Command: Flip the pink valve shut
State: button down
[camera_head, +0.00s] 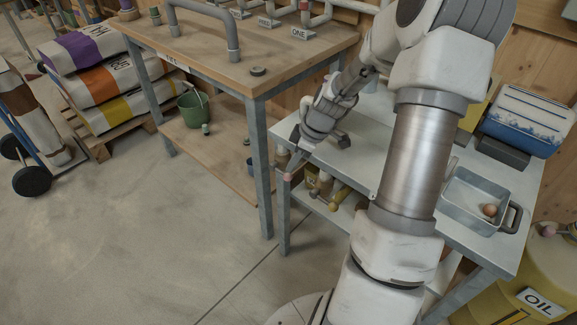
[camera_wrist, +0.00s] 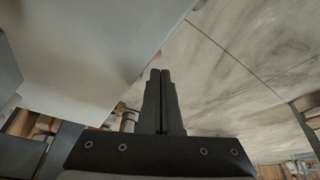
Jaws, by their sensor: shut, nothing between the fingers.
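My gripper (camera_head: 290,172) reaches down past the front left corner of the grey metal table in the head view. In the wrist view its two dark fingers (camera_wrist: 160,72) are pressed together with nothing between them. A small pink piece (camera_head: 287,177) shows right at the fingertips; I cannot tell whether they touch, nor whether it is the pink valve's handle. Another small pink part (camera_head: 334,206) shows lower, by the yellow fittings (camera_head: 323,186) under the tabletop. The position of the valve handle is too small and partly hidden to read.
The grey table (camera_head: 383,155) carries a metal pan (camera_head: 466,205) with a brown egg-like object. A wooden workbench (camera_head: 245,80) with pipes stands to the left. A yellow oil drum (camera_head: 548,262) stands at right. The concrete floor (camera_head: 150,240) in front is clear.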

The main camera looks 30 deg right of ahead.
jog(key=p+v, duration=0.4)
jog(key=v, duration=1)
jog(key=shift+w, duration=0.15)
jog(key=shift+a+r, duration=0.1)
jog(key=shift+a, duration=0.05)
